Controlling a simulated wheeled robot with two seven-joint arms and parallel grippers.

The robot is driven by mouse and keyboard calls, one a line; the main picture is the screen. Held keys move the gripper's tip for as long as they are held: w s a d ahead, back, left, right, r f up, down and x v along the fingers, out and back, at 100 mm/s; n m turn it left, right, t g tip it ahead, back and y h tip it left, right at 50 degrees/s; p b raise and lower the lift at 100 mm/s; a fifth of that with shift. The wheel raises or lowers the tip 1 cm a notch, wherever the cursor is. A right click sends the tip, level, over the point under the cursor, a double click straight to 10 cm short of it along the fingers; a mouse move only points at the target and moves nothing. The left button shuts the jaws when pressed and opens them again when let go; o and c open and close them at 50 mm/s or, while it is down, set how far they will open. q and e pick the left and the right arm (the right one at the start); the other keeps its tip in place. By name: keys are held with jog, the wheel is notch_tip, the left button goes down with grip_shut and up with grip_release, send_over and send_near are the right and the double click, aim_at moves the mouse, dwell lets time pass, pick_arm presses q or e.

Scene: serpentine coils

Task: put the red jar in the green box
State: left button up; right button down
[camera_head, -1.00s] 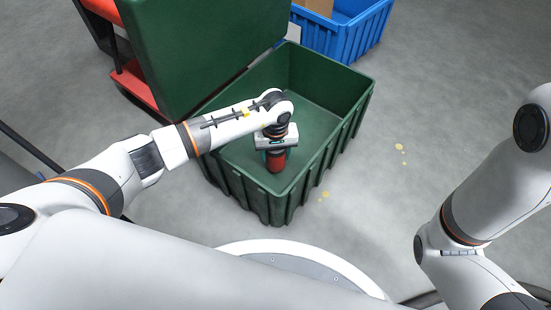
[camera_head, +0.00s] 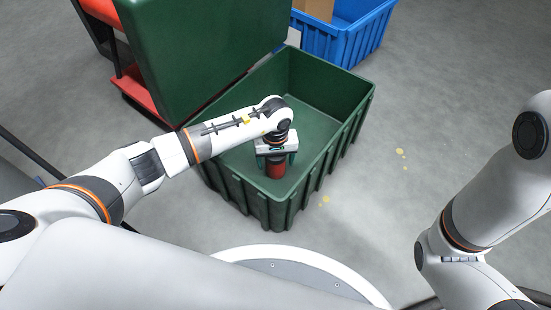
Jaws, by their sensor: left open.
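The green box (camera_head: 335,82) stands open on the floor at the centre, its inside facing up. The red jar (camera_head: 275,168) is inside the box, near its front corner; the gripper hides its upper part. My left gripper (camera_head: 276,160) reaches over the left wall into the box. It is open, with its fingers at either side of the jar's top. Whether the fingers touch the jar, or the jar rests on the box floor, I cannot tell. My right arm is at the right edge, and its gripper is out of view.
A large dark green container (camera_head: 205,45) stands directly behind and left of the box, beside a red cart (camera_head: 138,92). A blue crate (camera_head: 345,38) with a brown carton (camera_head: 314,9) is at the back. The floor right of the box is clear.

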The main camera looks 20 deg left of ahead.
pick_arm(q)
notch_tip(320, 180, up, 11)
jog(key=p, duration=0.7)
jog(key=shift+f, duration=0.2)
jog(key=shift+r, duration=0.4)
jog(key=shift+r+p, duration=0.25)
jog(key=shift+p, duration=0.05)
